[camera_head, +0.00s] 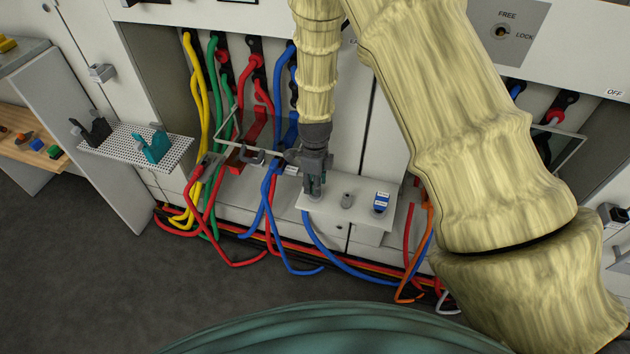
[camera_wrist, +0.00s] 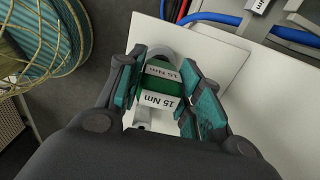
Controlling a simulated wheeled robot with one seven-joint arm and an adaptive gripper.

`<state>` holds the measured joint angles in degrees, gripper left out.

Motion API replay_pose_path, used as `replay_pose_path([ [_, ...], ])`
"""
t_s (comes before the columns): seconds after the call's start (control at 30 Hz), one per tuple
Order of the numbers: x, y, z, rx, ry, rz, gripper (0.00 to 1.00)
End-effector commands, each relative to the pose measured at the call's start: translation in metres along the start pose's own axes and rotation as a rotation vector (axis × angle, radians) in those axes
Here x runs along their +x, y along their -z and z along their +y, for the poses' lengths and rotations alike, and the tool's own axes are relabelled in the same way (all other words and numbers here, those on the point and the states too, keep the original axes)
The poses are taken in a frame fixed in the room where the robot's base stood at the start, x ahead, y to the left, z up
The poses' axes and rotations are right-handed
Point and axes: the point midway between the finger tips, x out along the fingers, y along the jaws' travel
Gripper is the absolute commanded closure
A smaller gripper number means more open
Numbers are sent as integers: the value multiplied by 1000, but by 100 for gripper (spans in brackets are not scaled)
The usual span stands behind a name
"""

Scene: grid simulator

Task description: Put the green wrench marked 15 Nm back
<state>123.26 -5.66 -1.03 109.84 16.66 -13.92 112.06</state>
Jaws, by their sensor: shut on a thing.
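In the wrist view, the green wrench marked 15 Nm (camera_wrist: 160,84) sits between my fingers, its white labels facing the camera. My gripper (camera_wrist: 163,92) is shut on it. In the head view, my gripper (camera_head: 315,186) points down over the left part of a small white shelf (camera_head: 335,213) on the cabinet front. The wrench is mostly hidden by the fingers there. I cannot tell whether the wrench touches the shelf. A grey peg (camera_head: 347,199) and a blue piece with a white label (camera_head: 381,203) stand on the shelf to the right of my gripper.
Red, blue, green and yellow cables hang around the shelf, with blue cables (camera_head: 268,200) close at its left. A perforated tray (camera_head: 120,146) at the left holds a black piece (camera_head: 91,131) and a teal piece (camera_head: 153,148). The grey floor (camera_head: 110,250) in front is clear.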

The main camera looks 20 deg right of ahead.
Motion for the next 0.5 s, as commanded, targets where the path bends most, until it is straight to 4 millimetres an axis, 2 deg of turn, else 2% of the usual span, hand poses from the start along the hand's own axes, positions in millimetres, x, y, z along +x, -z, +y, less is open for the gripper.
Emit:
replay_pose_path([
  [0.27, 4, 0, 0, -1, 1, 0, 100],
  [0.3, 4, 0, 0, 0, 0, 0, 58],
  [0.4, 4, 0, 0, 0, 0, 0, 43],
  [0.5, 4, 0, 0, -1, 0, 0, 43],
])
